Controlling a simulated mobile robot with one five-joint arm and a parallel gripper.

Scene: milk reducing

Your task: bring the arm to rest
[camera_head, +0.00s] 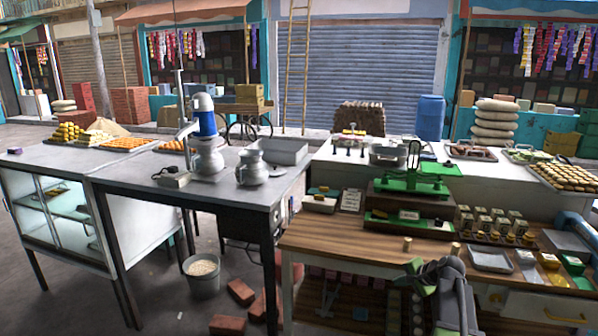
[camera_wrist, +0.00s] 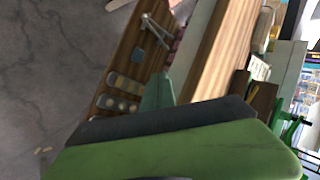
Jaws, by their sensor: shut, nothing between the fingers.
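My arm rises from the bottom edge in the head view, in front of the wooden counter (camera_head: 340,240). My gripper (camera_head: 416,273), with green fingers, is at the counter's front edge. It is shut and empty. In the wrist view a large green part and a dark grey part of my gripper fill the lower half, and the view is strongly tilted. The wooden counter edge (camera_wrist: 215,50) shows there beyond it. I cannot tell whether the gripper touches the counter.
On the counter stand a green scale (camera_head: 415,180), several small boxes and jars, and a metal tray (camera_head: 490,258). A grey table (camera_head: 130,165) at left carries a blender-like machine (camera_head: 205,130) and a metal pot (camera_head: 251,168). A bucket (camera_head: 202,275) and bricks (camera_head: 240,292) lie on the floor.

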